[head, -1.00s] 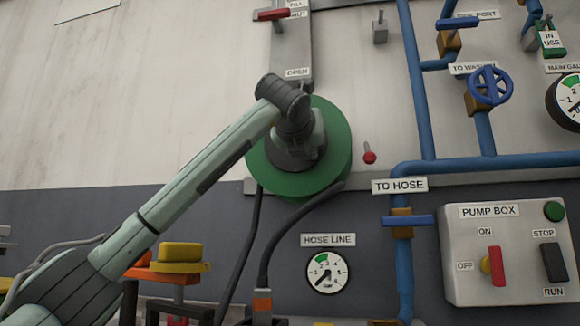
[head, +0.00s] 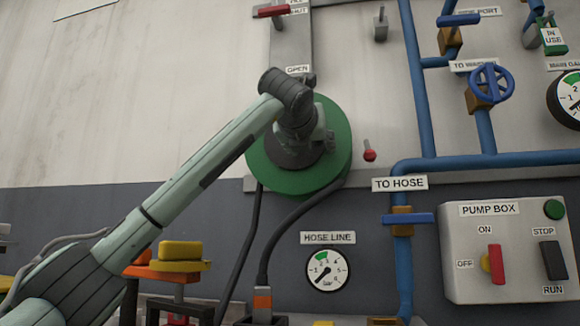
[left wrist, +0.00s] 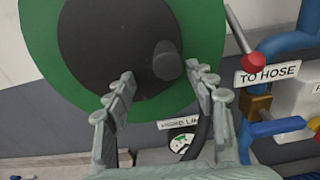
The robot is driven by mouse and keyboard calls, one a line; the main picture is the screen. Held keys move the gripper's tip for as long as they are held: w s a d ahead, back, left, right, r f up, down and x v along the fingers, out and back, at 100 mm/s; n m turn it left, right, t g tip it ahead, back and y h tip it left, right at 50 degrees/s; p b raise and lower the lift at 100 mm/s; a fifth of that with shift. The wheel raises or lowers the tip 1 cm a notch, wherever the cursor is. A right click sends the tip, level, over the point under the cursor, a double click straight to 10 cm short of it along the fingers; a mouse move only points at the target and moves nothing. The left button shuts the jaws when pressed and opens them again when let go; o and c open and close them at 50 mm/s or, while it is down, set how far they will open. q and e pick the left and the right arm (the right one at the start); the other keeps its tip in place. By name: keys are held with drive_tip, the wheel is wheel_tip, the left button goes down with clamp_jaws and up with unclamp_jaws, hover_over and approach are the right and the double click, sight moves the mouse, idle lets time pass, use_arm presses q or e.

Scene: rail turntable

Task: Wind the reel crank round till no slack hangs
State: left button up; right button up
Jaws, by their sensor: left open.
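The reel is a green disc (head: 333,118) on the wall with a dark hub, also large in the left wrist view (left wrist: 75,20). A dark round crank knob (left wrist: 166,62) sticks out from the hub there. My left gripper (left wrist: 161,74) is open, its fingers either side of the knob's near side; I cannot tell whether they touch it. In the head view my left gripper (head: 322,140) is in front of the reel, and the knob is hidden behind it. A black hose (head: 281,229) runs from the reel's lower right in a bend down to an orange-banded fitting. My right gripper is out of view.
A small red-tipped lever (head: 369,155) stands right of the reel. Blue pipes (head: 480,159), a blue TO HOSE valve (head: 408,219) and the pump box (head: 455,290) are farther right. A HOSE LINE gauge (head: 327,270) hangs below. Yellow and orange parts (head: 178,254) stand lower left.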

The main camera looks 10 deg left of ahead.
use_arm(q)
drive_tip(key=shift+s+f+b, duration=0.1)
drive_tip(key=shift+s+b, duration=0.3)
drive_tip(key=s+b, duration=0.4)
drive_tip(key=s, duration=0.4)
idle(0.4)
drive_tip(key=shift+s, duration=0.15)
idle(0.3)
